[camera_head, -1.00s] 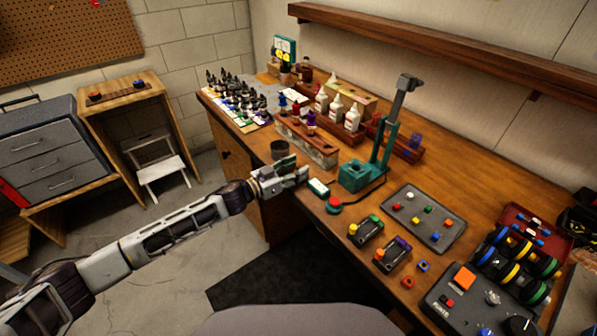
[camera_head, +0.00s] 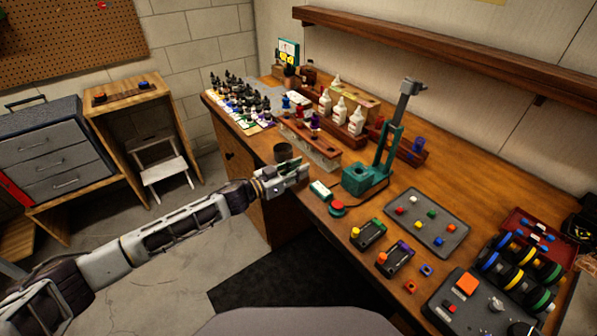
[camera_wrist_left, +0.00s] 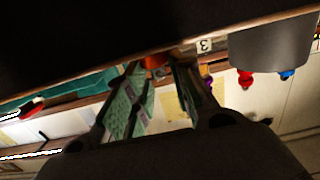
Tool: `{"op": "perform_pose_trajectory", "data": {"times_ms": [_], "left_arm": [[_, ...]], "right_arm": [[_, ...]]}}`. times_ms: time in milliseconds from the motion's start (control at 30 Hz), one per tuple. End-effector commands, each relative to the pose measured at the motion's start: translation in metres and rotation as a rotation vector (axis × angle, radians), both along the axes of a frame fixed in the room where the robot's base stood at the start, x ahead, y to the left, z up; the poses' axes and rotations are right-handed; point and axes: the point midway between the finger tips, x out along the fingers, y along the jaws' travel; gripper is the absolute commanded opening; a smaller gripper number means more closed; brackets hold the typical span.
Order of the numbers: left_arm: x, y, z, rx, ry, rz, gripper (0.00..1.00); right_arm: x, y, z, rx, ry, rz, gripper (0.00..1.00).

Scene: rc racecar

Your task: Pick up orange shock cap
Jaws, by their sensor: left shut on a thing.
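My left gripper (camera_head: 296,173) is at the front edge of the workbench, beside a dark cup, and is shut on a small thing. In the left wrist view an orange piece (camera_wrist_left: 154,61), which looks like the orange shock cap, shows at the tips of the two green-padded fingers (camera_wrist_left: 160,80). It is partly hidden by the fingers and cannot be made out in the head view. My right gripper is not in view.
The dark cup (camera_head: 283,151) stands just behind the gripper. A teal press stand (camera_head: 362,180), a red button (camera_head: 337,208) and a tray of coloured caps (camera_head: 425,238) are to the right. Paint bottles (camera_head: 240,95) crowd the back left. Open floor lies in front of the bench.

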Motion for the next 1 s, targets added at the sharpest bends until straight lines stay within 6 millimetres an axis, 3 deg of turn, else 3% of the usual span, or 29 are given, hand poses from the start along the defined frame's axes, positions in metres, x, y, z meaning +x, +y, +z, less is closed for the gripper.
{"op": "perform_pose_trajectory", "data": {"times_ms": [233,600,1000], "left_arm": [[0.001,0.000,0.031,0.000,-0.004,-0.001,0.16],[0.000,0.000,0.075,0.001,-0.003,-0.002,0.16],[0.000,0.000,0.090,0.000,0.000,-0.001,0.16]], "right_arm": [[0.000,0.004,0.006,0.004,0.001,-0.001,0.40],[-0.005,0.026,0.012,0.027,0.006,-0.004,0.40],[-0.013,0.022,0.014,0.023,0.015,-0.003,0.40]]}}
